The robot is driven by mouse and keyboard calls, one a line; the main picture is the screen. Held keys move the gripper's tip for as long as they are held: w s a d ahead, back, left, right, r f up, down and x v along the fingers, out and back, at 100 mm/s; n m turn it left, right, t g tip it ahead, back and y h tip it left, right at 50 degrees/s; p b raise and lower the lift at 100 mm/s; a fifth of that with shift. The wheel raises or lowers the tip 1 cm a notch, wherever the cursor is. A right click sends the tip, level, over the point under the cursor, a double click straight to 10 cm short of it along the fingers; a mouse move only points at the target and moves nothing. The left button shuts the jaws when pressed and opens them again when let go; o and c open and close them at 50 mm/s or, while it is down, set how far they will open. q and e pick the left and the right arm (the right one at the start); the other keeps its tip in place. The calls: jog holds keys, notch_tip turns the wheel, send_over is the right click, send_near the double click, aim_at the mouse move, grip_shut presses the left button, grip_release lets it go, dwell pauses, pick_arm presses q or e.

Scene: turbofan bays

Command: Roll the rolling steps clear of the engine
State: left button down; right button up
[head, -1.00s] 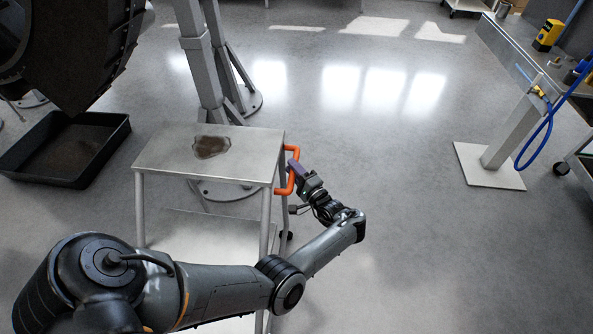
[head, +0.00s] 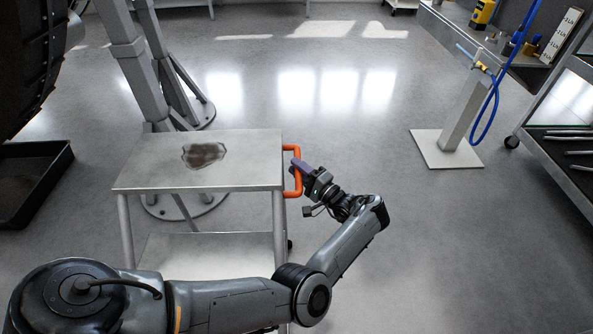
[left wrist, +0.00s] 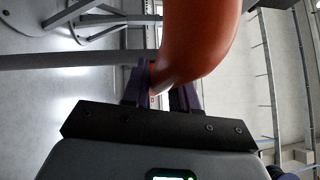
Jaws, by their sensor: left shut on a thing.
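The rolling steps (head: 240,172) stand left of centre in the head view, with a grey metal top bearing a dark brown stain and a lower step below. An orange handle (head: 298,184) sticks out from their right side. My left gripper (head: 296,170) is shut on this handle; in the left wrist view the purple fingers (left wrist: 162,88) close around the orange bar (left wrist: 195,40). The engine (head: 40,60) shows as a dark curved body at the upper left, cut off by the picture edge. My right gripper is not in view.
A grey stand (head: 140,70) with a round foot is close behind the steps. A black drip tray (head: 62,165) lies at the left. A post on a pale base plate (head: 425,150) with a blue hose and a tool cart (head: 560,165) are at the right. Floor between is clear.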

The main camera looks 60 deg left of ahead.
pick_arm(q)
jog(key=shift+w+d, duration=0.1)
jog(key=shift+w, duration=0.1)
jog(key=c, duration=1.2)
grip_release()
jog(key=shift+o, duration=1)
jog(key=shift+w, duration=0.25)
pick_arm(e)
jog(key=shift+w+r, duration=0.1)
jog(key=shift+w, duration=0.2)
pick_arm(q)
jog(key=shift+s, duration=0.15)
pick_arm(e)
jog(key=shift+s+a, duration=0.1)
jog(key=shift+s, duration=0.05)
pick_arm(q)
jog(key=shift+d+f, duration=0.1)
jog(key=shift+d, duration=0.15)
jog(key=b+v, duration=0.1)
jog(key=v, duration=0.9)
jog(key=shift+d+b, duration=0.25)
jog(key=shift+b, duration=0.1)
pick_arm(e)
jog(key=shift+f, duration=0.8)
